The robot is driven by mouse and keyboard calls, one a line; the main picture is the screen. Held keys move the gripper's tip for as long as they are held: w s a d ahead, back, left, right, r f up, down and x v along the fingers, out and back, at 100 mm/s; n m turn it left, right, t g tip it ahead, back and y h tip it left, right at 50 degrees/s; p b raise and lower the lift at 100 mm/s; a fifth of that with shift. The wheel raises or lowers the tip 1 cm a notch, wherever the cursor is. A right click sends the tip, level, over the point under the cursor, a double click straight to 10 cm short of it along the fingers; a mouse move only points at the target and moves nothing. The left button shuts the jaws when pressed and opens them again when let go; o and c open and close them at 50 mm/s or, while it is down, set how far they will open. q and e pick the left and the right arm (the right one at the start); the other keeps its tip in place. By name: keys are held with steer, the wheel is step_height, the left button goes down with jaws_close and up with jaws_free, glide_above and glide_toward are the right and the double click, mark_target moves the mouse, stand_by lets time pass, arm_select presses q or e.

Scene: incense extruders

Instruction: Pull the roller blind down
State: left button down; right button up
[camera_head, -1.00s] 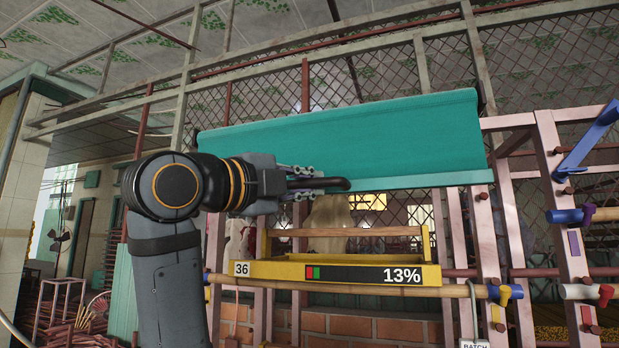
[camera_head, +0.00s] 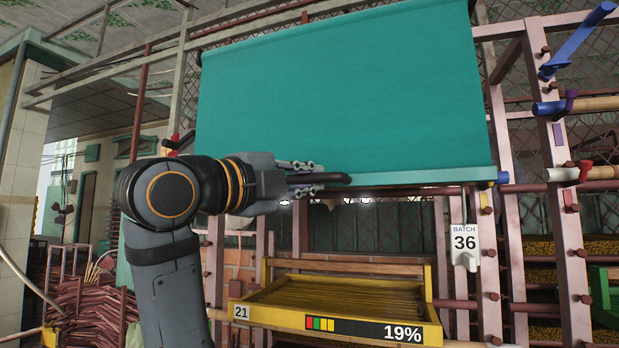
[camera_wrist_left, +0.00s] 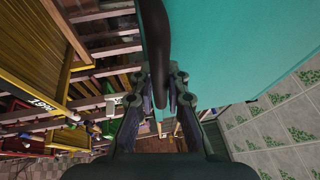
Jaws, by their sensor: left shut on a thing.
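The teal roller blind (camera_head: 340,100) hangs part of the way down in front of a mesh wall in the head view. Its lighter bottom bar (camera_head: 420,177) carries a dark handle (camera_head: 335,179) near its left half. My left gripper (camera_head: 318,180) is shut on this handle, at the blind's lower edge. In the left wrist view the dark handle (camera_wrist_left: 156,50) runs up from between the fingers (camera_wrist_left: 163,105), with the teal cloth (camera_wrist_left: 230,50) to its right. My right gripper is not in view.
A yellow tray (camera_head: 260,312) marked 21 and 19% stands below the blind. A white card (camera_head: 464,240) reading BATCH 36 hangs on the rack at the right. Pink posts (camera_head: 562,200) with blue clamps stand further right. Bundles of reddish sticks (camera_head: 95,305) lie at lower left.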

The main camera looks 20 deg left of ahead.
arm_select(q)
steer(key=c, duration=1.3)
jaws_free()
steer(key=shift+s+a, duration=0.15)
steer(key=shift+a, duration=0.05)
steer(key=shift+c, duration=0.2)
steer(key=v, duration=1.2)
